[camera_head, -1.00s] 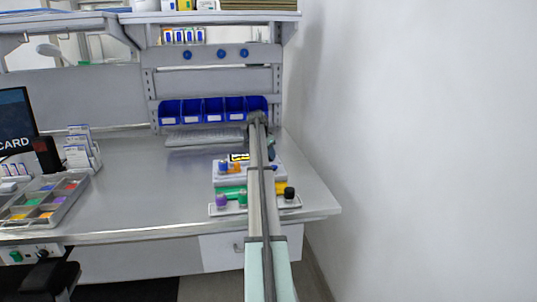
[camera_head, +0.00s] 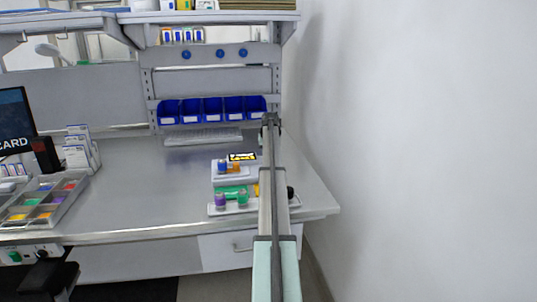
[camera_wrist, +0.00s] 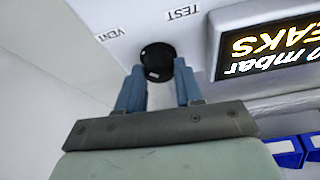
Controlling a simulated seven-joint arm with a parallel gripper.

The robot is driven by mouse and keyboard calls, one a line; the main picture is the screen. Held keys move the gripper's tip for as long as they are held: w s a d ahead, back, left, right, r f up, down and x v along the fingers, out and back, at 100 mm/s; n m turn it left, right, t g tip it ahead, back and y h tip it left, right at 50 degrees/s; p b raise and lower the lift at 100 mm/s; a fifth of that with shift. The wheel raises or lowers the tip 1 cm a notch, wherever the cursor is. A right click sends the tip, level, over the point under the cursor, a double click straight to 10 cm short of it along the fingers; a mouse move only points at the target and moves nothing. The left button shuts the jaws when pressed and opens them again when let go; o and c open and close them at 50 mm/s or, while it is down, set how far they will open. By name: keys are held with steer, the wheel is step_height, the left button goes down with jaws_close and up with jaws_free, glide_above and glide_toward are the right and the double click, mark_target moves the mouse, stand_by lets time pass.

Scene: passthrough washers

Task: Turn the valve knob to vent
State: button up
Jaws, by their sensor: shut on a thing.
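The valve knob (camera_wrist: 154,54) is round and black, set in a white panel (camera_wrist: 215,12) in the wrist view. The printed word VENT (camera_wrist: 107,34) lies to its left and TEST (camera_wrist: 182,12) to its upper right. My gripper (camera_wrist: 158,67) has its two blue fingers on either side of the knob and is shut on it. A small white mark shows near the knob's lower edge; which label the knob points at I cannot tell. In the head view my arm hides the knob and the fingers.
Blue bins (camera_head: 202,110) line the back. A wall (camera_head: 420,150) closes the right side.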

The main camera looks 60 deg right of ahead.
steer(key=shift+n, duration=0.5)
steer(key=shift+t, duration=0.3)
steer(key=o, duration=1)
steer(key=shift+y, duration=0.3)
steer(key=shift+o, duration=0.2)
steer(key=v, duration=1.3)
steer(key=shift+r, duration=0.4)
steer(key=shift+a, duration=0.15)
